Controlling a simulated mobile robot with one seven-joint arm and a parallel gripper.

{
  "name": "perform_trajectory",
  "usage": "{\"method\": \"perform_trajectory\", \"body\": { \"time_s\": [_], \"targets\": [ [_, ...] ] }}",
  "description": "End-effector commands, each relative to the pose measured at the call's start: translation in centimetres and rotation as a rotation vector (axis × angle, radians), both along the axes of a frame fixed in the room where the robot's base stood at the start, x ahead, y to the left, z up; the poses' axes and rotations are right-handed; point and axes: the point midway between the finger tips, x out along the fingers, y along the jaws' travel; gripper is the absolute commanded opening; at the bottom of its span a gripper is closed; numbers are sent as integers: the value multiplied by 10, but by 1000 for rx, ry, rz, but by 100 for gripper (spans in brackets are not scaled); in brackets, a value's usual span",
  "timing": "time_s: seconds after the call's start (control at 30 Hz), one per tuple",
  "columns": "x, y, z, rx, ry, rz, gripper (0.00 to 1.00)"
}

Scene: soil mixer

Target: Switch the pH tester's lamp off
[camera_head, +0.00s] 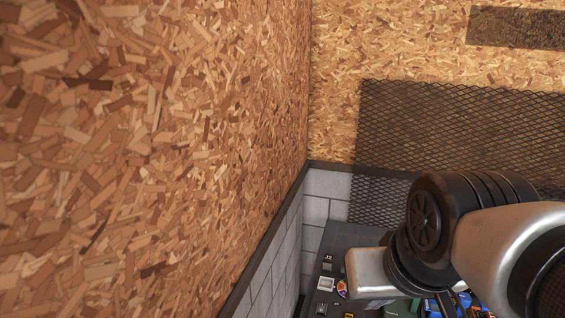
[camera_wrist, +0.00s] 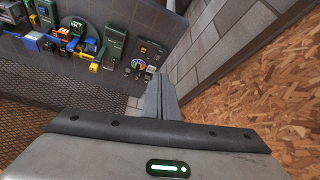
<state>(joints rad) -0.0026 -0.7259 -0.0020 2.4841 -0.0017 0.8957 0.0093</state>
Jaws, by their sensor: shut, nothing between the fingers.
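A small round dial with coloured sectors, which looks like the pH tester (camera_wrist: 138,65), sits on a dark panel in the wrist view, just left of my fingertips in the picture. It also shows in the head view (camera_head: 341,288), low in the picture, beside the metal end of my arm. It is too small to tell whether its lamp is lit. My gripper (camera_wrist: 160,78) is shut and empty, its fingers pointing up the picture toward the panel's edge. I cannot tell how far the fingertips are from the dial. My arm hides part of the panel in the head view.
The dark panel (camera_wrist: 100,18) carries several boxes, switches and blue, yellow and green parts left of the dial. A grey block wall (camera_wrist: 215,50) and a chipboard wall (camera_wrist: 285,95) stand close on the right.

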Motion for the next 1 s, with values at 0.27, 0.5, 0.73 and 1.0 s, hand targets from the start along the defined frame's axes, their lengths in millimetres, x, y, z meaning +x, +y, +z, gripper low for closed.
{"method": "perform_trajectory", "body": {
  "time_s": [0.27, 0.5, 0.73, 1.0],
  "targets": [
    [72, -1, -33, 29, 58, -67, 0],
    [159, -1, -88, 47, 112, -150, 0],
    [239, 1, -170, 45, 158, -225, 0],
    [300, 4, -258, 33, 190, -288, 0]
  ]
}}
